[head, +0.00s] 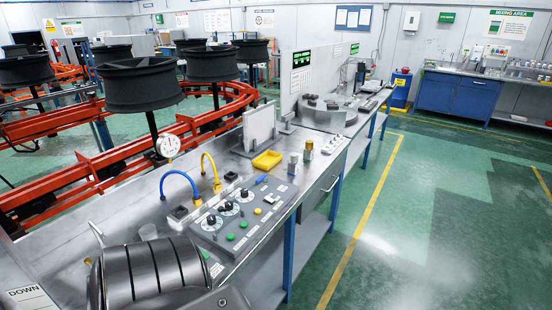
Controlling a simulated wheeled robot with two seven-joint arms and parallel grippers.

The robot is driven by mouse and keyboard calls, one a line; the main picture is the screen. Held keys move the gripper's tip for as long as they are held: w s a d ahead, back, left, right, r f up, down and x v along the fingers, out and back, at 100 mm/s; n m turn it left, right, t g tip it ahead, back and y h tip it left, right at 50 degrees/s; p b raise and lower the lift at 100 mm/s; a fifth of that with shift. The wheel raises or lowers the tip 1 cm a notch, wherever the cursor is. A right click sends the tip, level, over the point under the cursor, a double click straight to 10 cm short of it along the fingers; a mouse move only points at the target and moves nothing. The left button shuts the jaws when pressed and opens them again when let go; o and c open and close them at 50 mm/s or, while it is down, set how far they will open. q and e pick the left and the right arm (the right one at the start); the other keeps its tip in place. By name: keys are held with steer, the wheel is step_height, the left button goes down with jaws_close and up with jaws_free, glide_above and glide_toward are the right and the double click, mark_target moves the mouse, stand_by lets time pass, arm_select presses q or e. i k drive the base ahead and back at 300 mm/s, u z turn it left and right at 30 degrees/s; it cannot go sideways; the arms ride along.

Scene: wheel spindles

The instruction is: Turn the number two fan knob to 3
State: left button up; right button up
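The grey control panel (243,232) lies on the metal bench, left of the picture's middle. Three black knobs on white round dials stand in a row on it: a near one (211,220), a middle one (228,206) and a far one (244,193). Their number labels and pointer settings are too small to read, so I cannot confirm which is number two. Neither of my grippers is in view, and nothing touches the knobs.
A blue hose (180,174) and a yellow hose (212,163) arch behind the panel. A yellow tray (267,160) and small bottles stand farther along. Green floor (395,240) is open at right.

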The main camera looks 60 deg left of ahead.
mark_target(244, 192)
steer(key=u, duration=0.15)
steer(key=i, duration=0.8)
steer(key=u, duration=1)
steer(key=i, duration=0.7)
steer(key=u, duration=0.8)
